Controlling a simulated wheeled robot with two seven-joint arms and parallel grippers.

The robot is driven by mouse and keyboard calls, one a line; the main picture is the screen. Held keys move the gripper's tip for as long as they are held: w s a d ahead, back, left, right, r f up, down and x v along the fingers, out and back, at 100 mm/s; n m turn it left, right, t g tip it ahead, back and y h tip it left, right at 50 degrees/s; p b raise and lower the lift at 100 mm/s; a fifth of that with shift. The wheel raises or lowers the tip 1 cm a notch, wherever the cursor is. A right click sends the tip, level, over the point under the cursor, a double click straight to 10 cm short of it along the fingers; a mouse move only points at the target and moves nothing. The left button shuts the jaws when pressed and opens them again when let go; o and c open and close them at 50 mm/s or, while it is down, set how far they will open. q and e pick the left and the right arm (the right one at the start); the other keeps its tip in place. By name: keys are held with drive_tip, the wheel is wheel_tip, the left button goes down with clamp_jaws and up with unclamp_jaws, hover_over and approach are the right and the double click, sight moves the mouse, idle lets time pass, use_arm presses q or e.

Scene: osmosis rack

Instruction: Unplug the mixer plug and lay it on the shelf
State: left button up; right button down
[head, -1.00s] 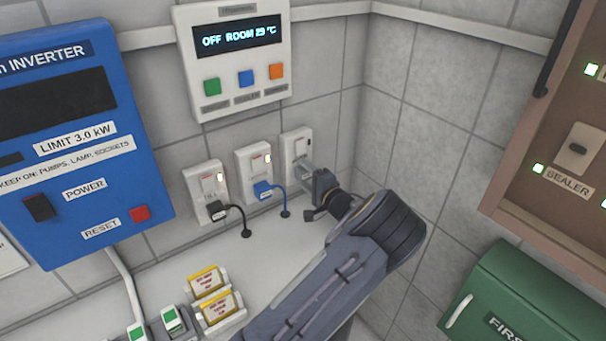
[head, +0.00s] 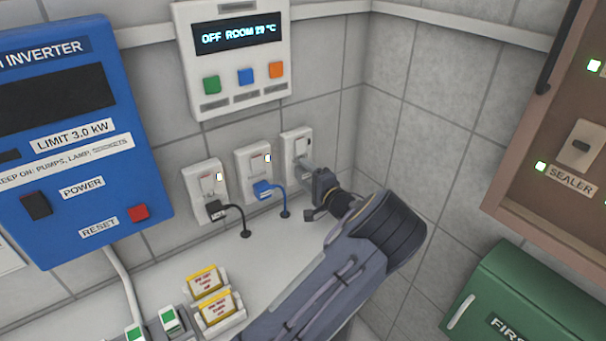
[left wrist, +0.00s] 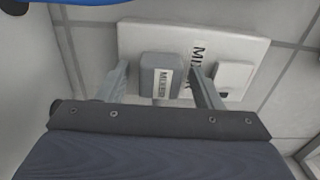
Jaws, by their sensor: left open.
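The grey mixer plug (left wrist: 161,77), with a "MIXER" label, sits at its white wall socket plate (left wrist: 260,45) in the left wrist view. The same socket plate (head: 290,140) is the rightmost of three in the head view, where my gripper covers the plug. My left gripper (head: 308,167) reaches up to this socket. In the left wrist view its open fingers (left wrist: 160,85) stand on either side of the plug; contact cannot be told. The white shelf (head: 225,262) runs below the sockets. My right gripper is not in view.
A black plug (head: 215,210) and a blue plug (head: 262,190) sit in the sockets to the left, their cords dropping to the shelf. Yellow-labelled blocks (head: 218,307) stand at the shelf's front. The blue inverter (head: 80,215) is at left, a green box (head: 520,300) at right.

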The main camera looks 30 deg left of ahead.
sight(307, 176)
use_arm(q)
drive_tip(key=shift+b, duration=0.3)
drive_tip(key=shift+c, duration=0.3)
drive_tip(key=c, duration=1.2)
drive_tip(key=shift+d, duration=0.1)
drive_tip(key=shift+c, duration=0.2)
drive_tip(key=shift+s+d, duration=0.1)
drive_tip(key=shift+b+v, duration=0.3)
drive_tip(key=shift+v, duration=2.5)
